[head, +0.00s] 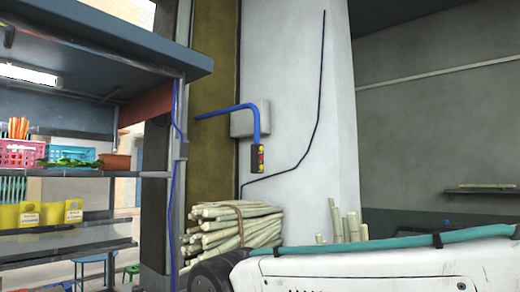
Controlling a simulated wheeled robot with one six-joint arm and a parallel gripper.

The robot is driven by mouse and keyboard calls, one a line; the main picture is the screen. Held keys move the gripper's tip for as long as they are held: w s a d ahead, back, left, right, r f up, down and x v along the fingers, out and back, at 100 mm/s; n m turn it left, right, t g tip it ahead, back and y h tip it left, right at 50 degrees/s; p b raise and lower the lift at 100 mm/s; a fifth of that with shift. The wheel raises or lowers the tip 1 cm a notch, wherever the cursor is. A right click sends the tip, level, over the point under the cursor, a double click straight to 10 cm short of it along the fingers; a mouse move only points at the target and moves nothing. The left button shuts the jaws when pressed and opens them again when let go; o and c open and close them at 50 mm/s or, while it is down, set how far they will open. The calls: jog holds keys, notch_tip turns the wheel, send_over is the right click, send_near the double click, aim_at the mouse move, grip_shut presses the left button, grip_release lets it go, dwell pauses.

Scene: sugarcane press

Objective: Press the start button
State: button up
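A small dark control box (257,159) hangs at the end of a bent blue pipe in front of a pale pillar, near the middle of the head view. Its face carries small red and yellow spots that look like buttons. They are too small to tell which is the start button. My gripper is out of the picture. A white link of my arm with a teal hose along it crosses the lower right, below and to the right of the box. Nothing is seen touching the box.
A grey wall box (249,119) sits behind the blue pipe (228,110). A stall counter (60,240) with baskets and yellow containers fills the left. A shelf (490,190) is at right.

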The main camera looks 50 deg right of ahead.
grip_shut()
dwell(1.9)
